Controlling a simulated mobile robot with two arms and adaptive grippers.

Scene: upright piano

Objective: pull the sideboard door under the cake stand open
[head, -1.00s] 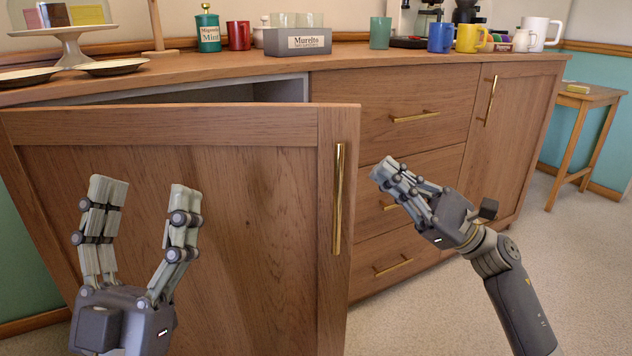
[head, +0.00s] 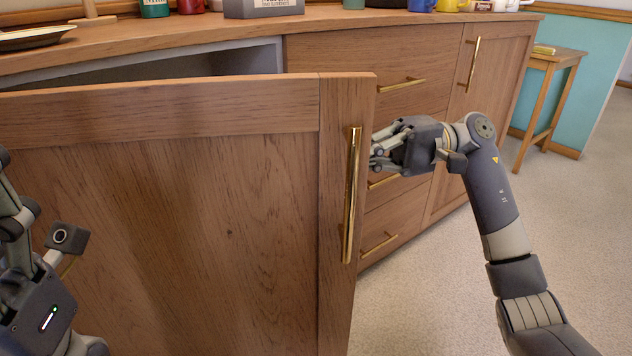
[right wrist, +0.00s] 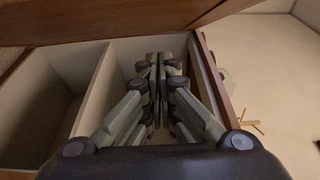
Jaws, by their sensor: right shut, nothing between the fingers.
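The sideboard door (head: 215,200) at the left stands part way open, swung out toward me, with an upright brass handle (head: 351,195) near its free edge. My right gripper (head: 378,152) is at that free edge, with its fingertips close to or just behind it. In the right wrist view its fingers (right wrist: 154,62) are together and empty, pointing into the cabinet (right wrist: 70,100), with the door's edge (right wrist: 208,62) on their right. My left gripper (head: 12,215) is in front of the door at the far left, its fingers partly cut off. The cake stand is out of view now.
The sideboard top (head: 330,22) carries a plate (head: 35,38), a grey box (head: 262,8) and several mugs. Drawers with brass handles (head: 401,84) and another door (head: 492,85) are to the right. A small wooden table (head: 555,60) stands beyond. The floor (head: 420,290) at right is clear.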

